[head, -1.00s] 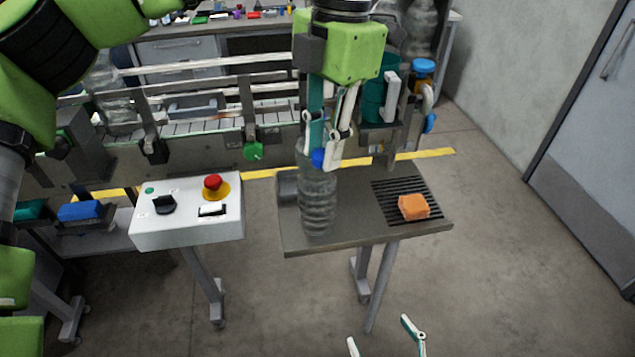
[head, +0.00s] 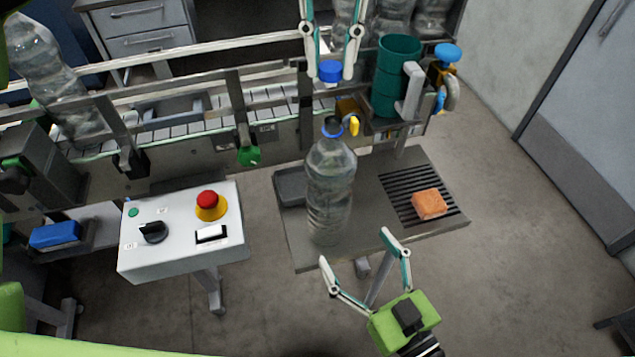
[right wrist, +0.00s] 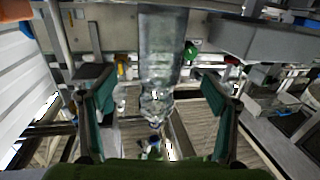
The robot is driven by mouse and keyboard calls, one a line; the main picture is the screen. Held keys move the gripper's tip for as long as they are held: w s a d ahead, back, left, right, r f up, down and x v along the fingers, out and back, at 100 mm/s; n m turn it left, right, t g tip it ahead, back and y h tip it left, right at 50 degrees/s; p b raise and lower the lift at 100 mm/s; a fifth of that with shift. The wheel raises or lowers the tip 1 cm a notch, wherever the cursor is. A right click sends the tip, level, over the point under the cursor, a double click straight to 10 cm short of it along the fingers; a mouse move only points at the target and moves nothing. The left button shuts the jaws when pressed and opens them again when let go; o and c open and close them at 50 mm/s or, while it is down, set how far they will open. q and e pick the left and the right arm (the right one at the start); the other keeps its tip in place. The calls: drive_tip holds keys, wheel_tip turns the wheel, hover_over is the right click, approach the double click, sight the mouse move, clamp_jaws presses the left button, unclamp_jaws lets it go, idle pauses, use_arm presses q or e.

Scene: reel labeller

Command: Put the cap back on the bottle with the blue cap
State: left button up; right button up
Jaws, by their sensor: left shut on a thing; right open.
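A clear bottle (head: 330,190) stands upright and uncapped on a small grey side table (head: 300,245). A blue ring shows at its neck. My left gripper (head: 330,68) is above the bottle, shut on the blue cap (head: 330,72). A gap separates the cap from the bottle's mouth. My right gripper (head: 354,248) is open and empty, low in front of the bottle, its fingertips pointing toward it. In the right wrist view, the bottle (right wrist: 160,70) shows between and beyond the two open fingers of the right gripper (right wrist: 160,92).
An orange sponge (head: 429,204) lies on the table's slotted grille, right of the bottle. A white control box (head: 180,255) with a red button stands left. Behind runs a conveyor (head: 190,128) with other clear bottles (head: 55,75). A green cylinder (head: 396,80) stands behind the table.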

sight(329, 207)
use_arm(q)
drive_tip(key=shift+s+d+r, duration=0.15)
drive_tip(key=shift+s+d, duration=0.15)
drive_tip(key=shift+s, duration=0.25)
use_arm(e)
drive_tip(key=x, duration=1.1)
drive_tip(key=c, duration=1.7)
use_arm(q)
drive_tip(key=shift+f, duration=2.5)
